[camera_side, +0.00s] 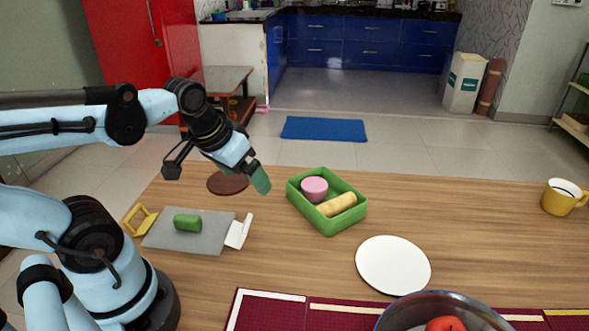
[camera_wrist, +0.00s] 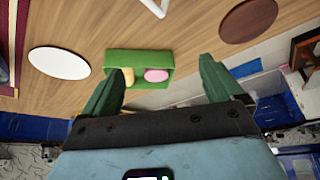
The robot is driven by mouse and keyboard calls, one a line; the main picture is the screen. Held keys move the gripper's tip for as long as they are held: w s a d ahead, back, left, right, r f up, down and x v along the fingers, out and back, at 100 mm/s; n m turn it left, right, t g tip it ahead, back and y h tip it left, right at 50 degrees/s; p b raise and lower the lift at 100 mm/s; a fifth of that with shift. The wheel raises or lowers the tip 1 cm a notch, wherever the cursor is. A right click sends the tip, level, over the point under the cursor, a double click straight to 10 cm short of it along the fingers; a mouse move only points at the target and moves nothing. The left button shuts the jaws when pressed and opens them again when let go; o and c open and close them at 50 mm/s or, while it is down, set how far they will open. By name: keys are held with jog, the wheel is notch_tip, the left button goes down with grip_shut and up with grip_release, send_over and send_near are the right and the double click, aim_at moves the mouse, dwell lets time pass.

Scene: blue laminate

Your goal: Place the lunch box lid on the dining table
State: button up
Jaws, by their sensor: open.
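An open green lunch box (camera_side: 345,226) stands on the wooden dining table (camera_side: 480,240), with a pink round item (camera_side: 314,188) and a yellow roll (camera_side: 337,205) inside. No lid shows on it, and I cannot pick out a separate lid in either view. My gripper (camera_side: 243,177) is above the table, left of the box, with its green fingers apart and nothing visible between them. In the wrist view, the box (camera_wrist: 140,56) appears beyond and between the open fingers of my gripper (camera_wrist: 161,62).
A brown disc (camera_side: 228,184) lies behind the tray. A white plate (camera_side: 393,265), a metal bowl (camera_side: 440,302) and a yellow mug (camera_side: 563,197) are right of the box. Free table lies between plate and mug.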

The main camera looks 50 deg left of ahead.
jog(key=d, duration=0.1)
jog(key=w+d+m+t, duration=0.1)
jog(key=d, duration=0.1)
jog(key=w+d+m+t+h, duration=0.1)
jog(key=d, duration=0.1)
jog(key=shift+w+d+r, duration=0.1)
jog(key=shift+w+r, duration=0.15)
jog(key=shift+r, duration=0.05)
